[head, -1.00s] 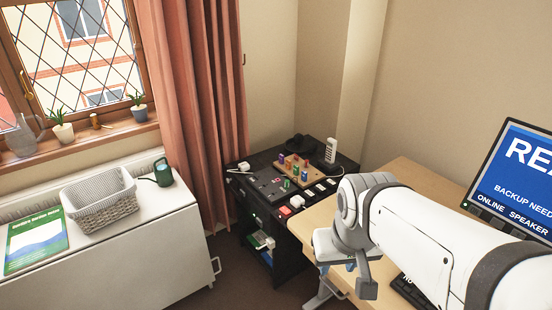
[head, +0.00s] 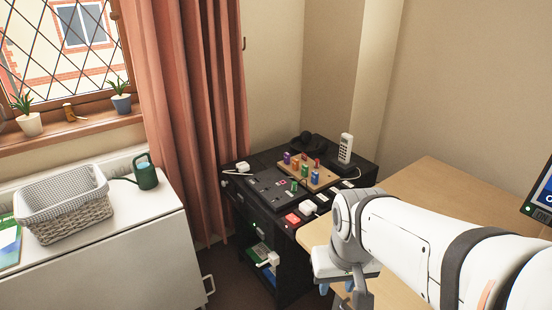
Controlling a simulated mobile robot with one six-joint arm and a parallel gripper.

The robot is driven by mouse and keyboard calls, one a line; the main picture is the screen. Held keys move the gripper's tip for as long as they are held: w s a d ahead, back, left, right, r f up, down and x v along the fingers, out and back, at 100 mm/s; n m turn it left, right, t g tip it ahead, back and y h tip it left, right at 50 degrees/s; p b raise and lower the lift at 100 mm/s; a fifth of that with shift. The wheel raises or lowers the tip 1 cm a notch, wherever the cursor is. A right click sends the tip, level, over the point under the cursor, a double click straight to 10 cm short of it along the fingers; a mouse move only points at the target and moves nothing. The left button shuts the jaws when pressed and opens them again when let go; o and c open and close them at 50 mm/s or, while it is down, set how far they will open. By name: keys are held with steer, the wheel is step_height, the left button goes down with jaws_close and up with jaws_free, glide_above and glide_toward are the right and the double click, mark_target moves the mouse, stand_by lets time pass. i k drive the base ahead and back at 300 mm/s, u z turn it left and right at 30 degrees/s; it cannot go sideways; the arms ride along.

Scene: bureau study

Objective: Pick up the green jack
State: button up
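Small coloured jacks stand on and by a wooden board (head: 325,180) on top of a black cabinet (head: 262,218). One green jack (head: 304,170) stands on the board among orange, purple, red and blue ones. Another small green piece (head: 293,184) stands just in front of it, on or beside the black panel; I cannot tell which. My gripper (head: 337,288) hangs at the lower middle of the head view, to the right of the cabinet and apart from the jacks. Its fingers are mostly hidden by the wrist, so its opening is unclear.
A white phone (head: 345,149) stands behind the board. White plugs (head: 307,208) and a red block (head: 292,219) lie near the cabinet's front edge. A wooden desk (head: 425,190) is at right. A basket (head: 64,205) and green watering can (head: 146,172) stand on the white surface at left.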

mark_target(294, 190)
steer(key=k, duration=1.3)
steer(key=u, duration=0.45)
steer(key=i, duration=2.3)
steer(key=z, duration=0.5)
steer(key=k, duration=0.95)
steer(key=z, duration=0.15)
steer(key=i, duration=0.75)
steer(key=u, duration=0.05)
